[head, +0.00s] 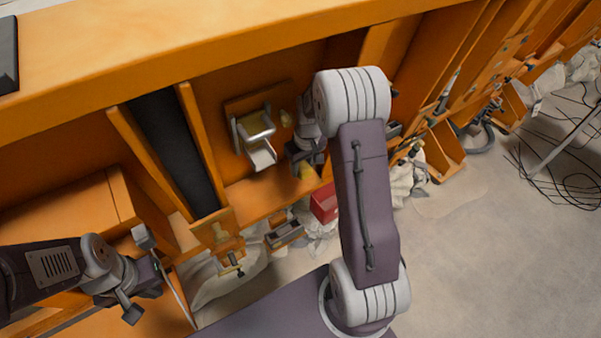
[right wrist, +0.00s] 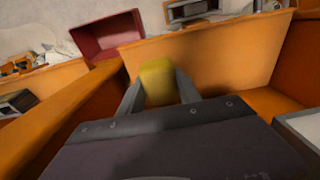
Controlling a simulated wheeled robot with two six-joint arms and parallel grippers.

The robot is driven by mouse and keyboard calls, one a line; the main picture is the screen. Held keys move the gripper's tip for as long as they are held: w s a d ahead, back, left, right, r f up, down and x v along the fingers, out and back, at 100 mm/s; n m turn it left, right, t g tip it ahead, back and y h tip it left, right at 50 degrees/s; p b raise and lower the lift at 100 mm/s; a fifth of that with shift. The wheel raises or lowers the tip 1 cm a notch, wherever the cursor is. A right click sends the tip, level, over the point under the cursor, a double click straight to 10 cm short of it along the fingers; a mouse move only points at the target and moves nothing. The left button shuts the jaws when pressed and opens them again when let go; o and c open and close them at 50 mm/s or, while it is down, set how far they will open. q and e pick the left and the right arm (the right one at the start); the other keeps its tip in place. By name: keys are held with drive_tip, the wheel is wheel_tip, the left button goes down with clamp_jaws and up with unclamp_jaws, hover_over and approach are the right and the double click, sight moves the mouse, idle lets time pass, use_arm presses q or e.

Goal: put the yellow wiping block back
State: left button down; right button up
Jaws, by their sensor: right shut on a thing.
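The yellow wiping block (right wrist: 157,80) is between the two grey fingers of my right gripper (right wrist: 160,92) in the right wrist view. The fingers press on its sides. In the head view a small yellow part of the block (head: 306,172) shows below my right gripper (head: 305,158), over the orange shelf. My right forearm hides much of what lies around it. I cannot tell whether the block touches the shelf. My left gripper (head: 139,276) is at the lower left, its fingers wide apart with nothing between them.
A holder with a pale roll (head: 257,128) is just left of my right gripper. A red bin (head: 323,203) hangs in front of the shelf and shows in the right wrist view (right wrist: 108,36). Orange partitions (head: 200,150) stand to the left. Open floor (head: 500,240) lies at right.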

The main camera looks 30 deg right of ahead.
drive_tip(key=shift+w+f, duration=0.35)
drive_tip(key=shift+w, duration=0.05)
drive_tip(key=shift+d+f, duration=0.1)
drive_tip(key=shift+f, duration=0.1)
wheel_tip(320, 180, down, 3)
drive_tip(key=shift+f, duration=0.3)
drive_tip(key=shift+f, duration=0.15)
drive_tip(key=o, duration=1.3)
